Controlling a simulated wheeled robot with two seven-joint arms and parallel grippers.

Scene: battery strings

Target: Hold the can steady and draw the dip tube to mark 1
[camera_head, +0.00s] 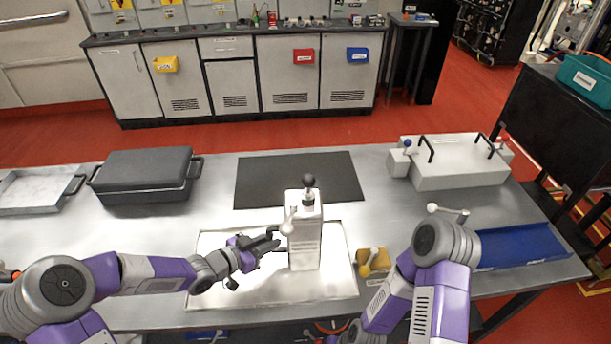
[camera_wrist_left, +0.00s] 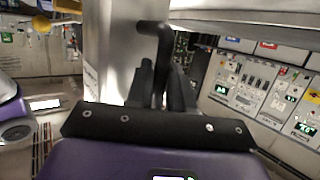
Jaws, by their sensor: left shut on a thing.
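The can (camera_head: 305,240) is a tall, pale, box-shaped container standing upright on a bright white panel. A dark ball knob (camera_head: 309,181) tops the stem at its upper end, which I take to be the dip tube. My left gripper (camera_head: 275,239) is at the can's left side. In the left wrist view its fingers (camera_wrist_left: 162,85) are closed on a dark bent handle (camera_wrist_left: 153,30) beside the can's grey wall (camera_wrist_left: 115,50). The tube's marks are too small to read. My right gripper does not show; only my right arm is in view.
The white panel (camera_head: 215,285) lies on a steel table. A dark mat (camera_head: 260,180) lies behind the can. A yellow block (camera_head: 372,262) sits right of it. A black case (camera_head: 145,175) stands left, a grey box (camera_head: 460,170) back right, a blue tray (camera_head: 520,246) right.

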